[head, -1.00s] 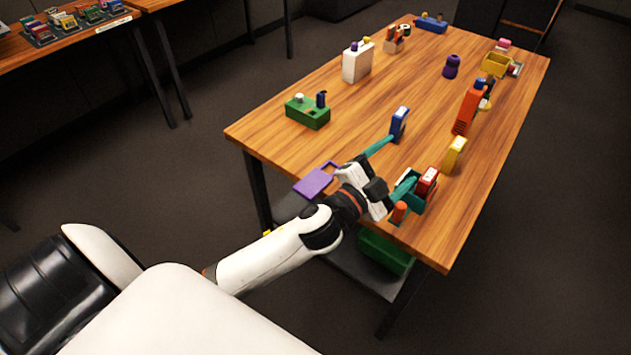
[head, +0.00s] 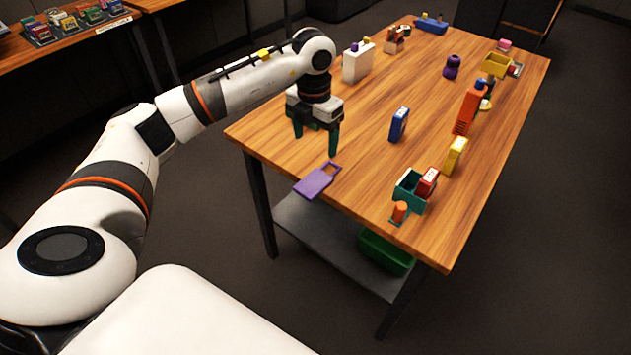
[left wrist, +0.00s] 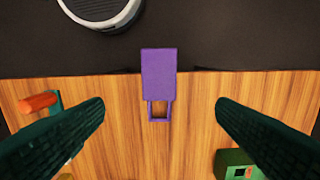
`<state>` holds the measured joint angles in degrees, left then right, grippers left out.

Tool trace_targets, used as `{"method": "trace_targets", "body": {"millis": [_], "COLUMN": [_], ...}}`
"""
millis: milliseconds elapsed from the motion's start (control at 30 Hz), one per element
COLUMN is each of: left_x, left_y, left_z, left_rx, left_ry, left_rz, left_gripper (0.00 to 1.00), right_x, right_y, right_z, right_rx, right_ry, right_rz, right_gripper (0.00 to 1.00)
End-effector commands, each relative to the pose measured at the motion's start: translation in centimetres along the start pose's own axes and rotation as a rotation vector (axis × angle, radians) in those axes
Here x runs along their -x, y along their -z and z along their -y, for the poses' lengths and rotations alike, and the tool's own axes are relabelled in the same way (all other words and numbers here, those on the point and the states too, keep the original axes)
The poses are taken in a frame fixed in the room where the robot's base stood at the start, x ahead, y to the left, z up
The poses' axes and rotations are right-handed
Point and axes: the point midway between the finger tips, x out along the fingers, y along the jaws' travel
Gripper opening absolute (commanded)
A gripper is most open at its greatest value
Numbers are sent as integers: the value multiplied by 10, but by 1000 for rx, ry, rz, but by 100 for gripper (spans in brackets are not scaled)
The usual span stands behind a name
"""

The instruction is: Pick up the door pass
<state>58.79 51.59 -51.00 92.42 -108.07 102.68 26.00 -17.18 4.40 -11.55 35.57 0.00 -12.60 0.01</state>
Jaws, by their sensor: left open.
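The door pass looks to be the flat purple card (head: 316,182) with a rectangular slot at one end. It lies at the near left edge of the table, its solid part sticking out past the edge. In the left wrist view the purple card (left wrist: 158,78) is in the upper middle, slot end on the wood. My left gripper (head: 317,145) points down above the table, just behind the card, open and empty. In the left wrist view its green fingers (left wrist: 160,118) are wide apart, one on each side of the card's slot end. My right gripper is not in view.
A green box (left wrist: 235,160) is close to one finger. A teal holder (head: 410,192) with a red item, an orange cylinder (head: 399,211), a blue case (head: 398,124) and a yellow case (head: 455,155) stand to the right. The wood between is clear.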

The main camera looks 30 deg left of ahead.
Motion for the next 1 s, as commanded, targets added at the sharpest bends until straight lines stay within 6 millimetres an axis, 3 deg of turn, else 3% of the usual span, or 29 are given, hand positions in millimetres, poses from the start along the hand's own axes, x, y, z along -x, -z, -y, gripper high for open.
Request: {"method": "trace_targets", "body": {"millis": [333,567,833,1000], "left_x": [-52,-70,-108,-117], "left_y": [-3,-2,1,2], "left_z": [6,4,-2,-2], "left_rx": [8,7,7,6], "left_ry": [20,19,18,18], "left_rz": [15,13,13,10], "left_gripper": [80,80,80,80], "right_x": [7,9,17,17], "right_y": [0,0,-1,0], "right_z": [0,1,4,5], "right_rx": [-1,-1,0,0], "right_ry": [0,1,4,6], "right_rz": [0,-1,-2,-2], "right_gripper": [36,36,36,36]}}
